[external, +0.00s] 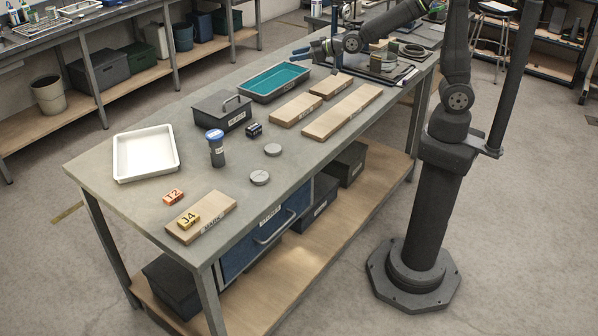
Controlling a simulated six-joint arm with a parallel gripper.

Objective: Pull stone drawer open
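A blue drawer front (240,254) sits under the front edge of the workbench, near its left end. It looks shut, about in line with the bench edge. A grey bar handle (274,228) sticks out from its upper part, and a small white label above it is too small to read. My gripper (304,51) is far away, above the back part of the bench near the teal tray. It is small in the view, and I cannot tell how far its fingers are apart. It is not near the handle.
Dark bins (318,204) stand on the lower shelf. Floor before the drawer is clear.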

